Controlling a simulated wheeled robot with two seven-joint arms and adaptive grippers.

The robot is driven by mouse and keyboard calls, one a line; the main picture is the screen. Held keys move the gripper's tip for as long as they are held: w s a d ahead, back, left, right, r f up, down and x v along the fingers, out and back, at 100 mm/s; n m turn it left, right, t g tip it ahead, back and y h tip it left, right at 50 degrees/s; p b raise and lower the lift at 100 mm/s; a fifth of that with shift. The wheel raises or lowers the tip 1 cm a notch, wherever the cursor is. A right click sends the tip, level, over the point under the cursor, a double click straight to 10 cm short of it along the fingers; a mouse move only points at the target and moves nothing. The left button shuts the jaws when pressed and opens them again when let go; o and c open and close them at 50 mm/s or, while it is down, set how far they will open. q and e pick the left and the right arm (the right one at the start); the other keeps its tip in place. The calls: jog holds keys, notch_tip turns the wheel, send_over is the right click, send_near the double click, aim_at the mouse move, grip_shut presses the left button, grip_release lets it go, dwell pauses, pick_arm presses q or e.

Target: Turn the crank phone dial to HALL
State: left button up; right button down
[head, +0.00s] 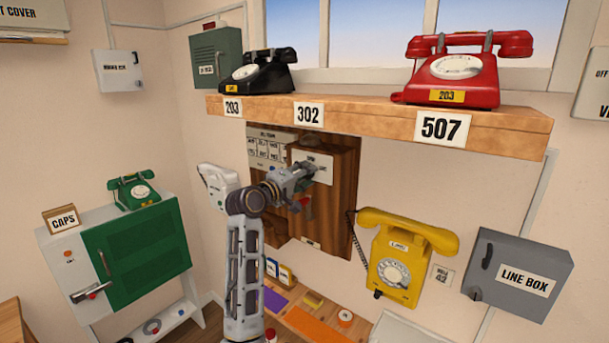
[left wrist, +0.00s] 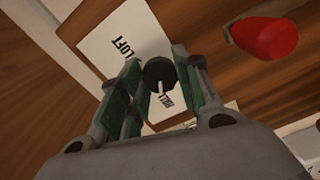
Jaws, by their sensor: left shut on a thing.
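The crank phone (head: 342,195) is a dark wooden box on the wall below the shelf, with a pale label plate (left wrist: 105,35). In the left wrist view its small black round dial (left wrist: 159,74) sits on the plate. LOFT is printed on one side of the dial and HALL on another. A light pointer mark on the dial points towards the HALL print. My left gripper (head: 314,168) is at the plate, its green-padded fingers (left wrist: 163,88) shut on the dial. The red crank knob (left wrist: 265,38) is beside it. My right gripper is not in view.
A wooden shelf (head: 380,118) with a black phone (head: 258,72) and a red phone (head: 458,72) overhangs the crank phone. A yellow wall phone (head: 402,258) hangs to the right. A green cabinet (head: 135,256) stands left. A bench (head: 310,328) holds small items below.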

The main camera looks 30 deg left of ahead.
pick_arm(q)
jog(key=shift+f, duration=0.1)
jog(key=o, duration=1)
jog(key=s+a, duration=0.1)
jog(key=s, duration=1.1)
